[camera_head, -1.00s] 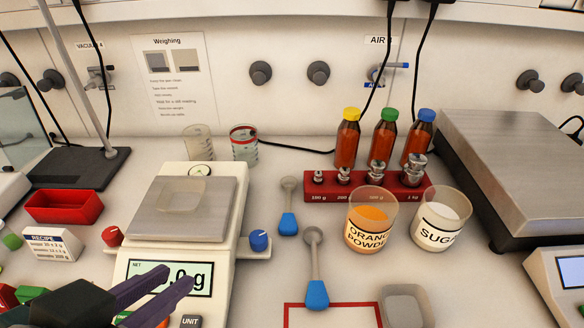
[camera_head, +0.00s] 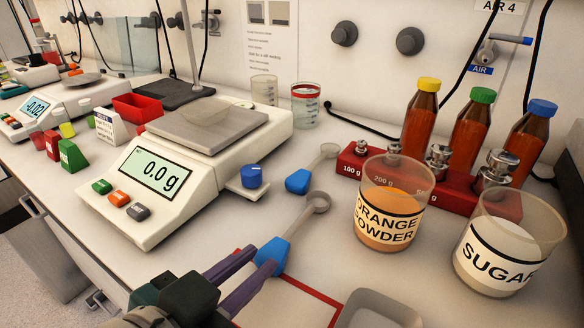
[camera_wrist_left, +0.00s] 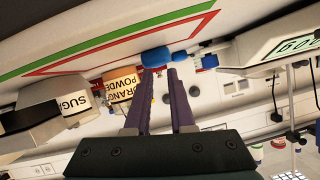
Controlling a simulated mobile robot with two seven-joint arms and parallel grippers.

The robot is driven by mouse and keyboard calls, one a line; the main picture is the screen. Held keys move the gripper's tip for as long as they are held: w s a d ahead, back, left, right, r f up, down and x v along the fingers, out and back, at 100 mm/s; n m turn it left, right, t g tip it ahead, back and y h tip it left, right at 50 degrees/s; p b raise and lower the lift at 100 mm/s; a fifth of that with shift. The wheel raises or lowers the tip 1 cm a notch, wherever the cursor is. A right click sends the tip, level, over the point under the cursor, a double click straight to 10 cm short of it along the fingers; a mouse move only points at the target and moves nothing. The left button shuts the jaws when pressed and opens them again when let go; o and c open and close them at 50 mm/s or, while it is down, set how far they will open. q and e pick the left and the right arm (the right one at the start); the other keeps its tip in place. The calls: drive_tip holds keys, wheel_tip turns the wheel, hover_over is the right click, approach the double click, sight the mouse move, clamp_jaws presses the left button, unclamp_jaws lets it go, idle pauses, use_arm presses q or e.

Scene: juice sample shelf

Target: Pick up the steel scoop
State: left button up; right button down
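Two scoops with blue handles and grey bowls lie on the bench. The nearer, larger steel scoop (camera_head: 294,231) points its handle at my left gripper (camera_head: 264,254). The smaller scoop (camera_head: 312,168) lies behind it. My left gripper's purple fingers are apart, with their tips at the nearer scoop's blue handle. In the left wrist view the gripper (camera_wrist_left: 158,72) shows a gap between its fingertips, and a blue handle (camera_wrist_left: 156,57) lies just beyond them. I cannot tell whether the fingers touch it. My right gripper is out of view.
Right of the scoops stand the orange powder cup (camera_head: 390,203), the sugar cup (camera_head: 507,245) and the red weight block (camera_head: 355,165). The scale (camera_head: 235,148) is on the left. A red-outlined area (camera_head: 313,292) and a grey tray (camera_head: 380,312) lie in front.

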sight(275, 251)
use_arm(q)
drive_tip(key=b+x, duration=0.1)
drive_tip(key=x, duration=0.4)
drive_tip(key=shift+d+f, duration=0.15)
clamp_jaws()
